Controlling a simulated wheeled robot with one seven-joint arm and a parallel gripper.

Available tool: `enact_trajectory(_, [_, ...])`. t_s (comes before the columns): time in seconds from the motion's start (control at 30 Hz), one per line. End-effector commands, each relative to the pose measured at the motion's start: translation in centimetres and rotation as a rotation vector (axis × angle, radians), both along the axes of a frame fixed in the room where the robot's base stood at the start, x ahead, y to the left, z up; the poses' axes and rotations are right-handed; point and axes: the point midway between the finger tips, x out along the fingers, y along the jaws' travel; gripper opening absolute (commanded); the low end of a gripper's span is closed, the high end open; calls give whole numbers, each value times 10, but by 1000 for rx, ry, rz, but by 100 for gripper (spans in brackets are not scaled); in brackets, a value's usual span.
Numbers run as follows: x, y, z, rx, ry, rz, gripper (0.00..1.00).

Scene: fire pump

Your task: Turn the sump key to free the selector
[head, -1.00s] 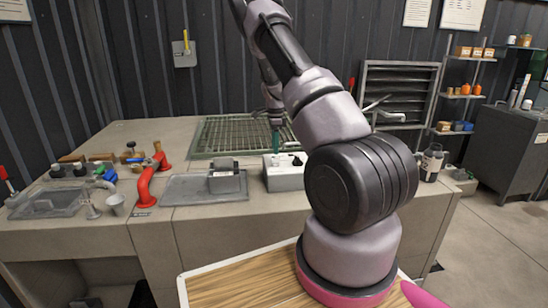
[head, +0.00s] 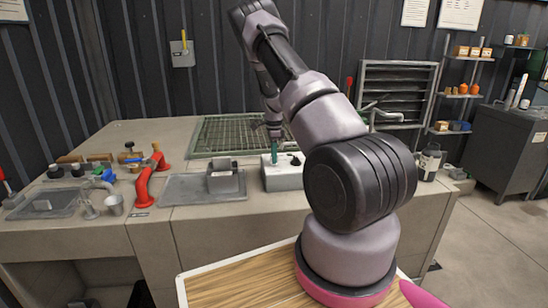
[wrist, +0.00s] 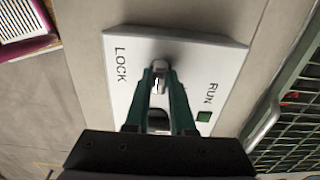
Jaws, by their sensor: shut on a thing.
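The white control box (head: 284,178) stands on the counter just in front of the grating. In the wrist view its pale top plate (wrist: 120,75) carries the words LOCK and RUN and a small green square by RUN. My gripper (wrist: 160,84) has green fingers shut on the small metal key (wrist: 159,66) on this plate. In the head view my gripper (head: 274,158) reaches down onto the box's left part. A dark knob (head: 296,161) shows to its right on the box. The fingers and palm hide the plate's lower part and much of the key.
A grey tray with a small grey box (head: 224,180) lies left of the control box. A red curved handle (head: 146,185) stands further left, near small fittings. The green grating (head: 225,137) lies behind.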

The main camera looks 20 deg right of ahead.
Motion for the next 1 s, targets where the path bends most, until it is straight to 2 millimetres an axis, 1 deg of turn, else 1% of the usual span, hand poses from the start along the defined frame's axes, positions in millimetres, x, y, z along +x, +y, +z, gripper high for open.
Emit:
enact_trajectory(0.17, [1, 0, 0, 0, -1, 24, 0])
enact_trajectory(0.37, [0, 0, 0, 0, 0, 112, 0])
enact_trajectory(0.57, [0, 0, 0, 1, -1, 269, 0])
enact_trajectory(1.0, [0, -1, 0, -1, -1, 687, 0])
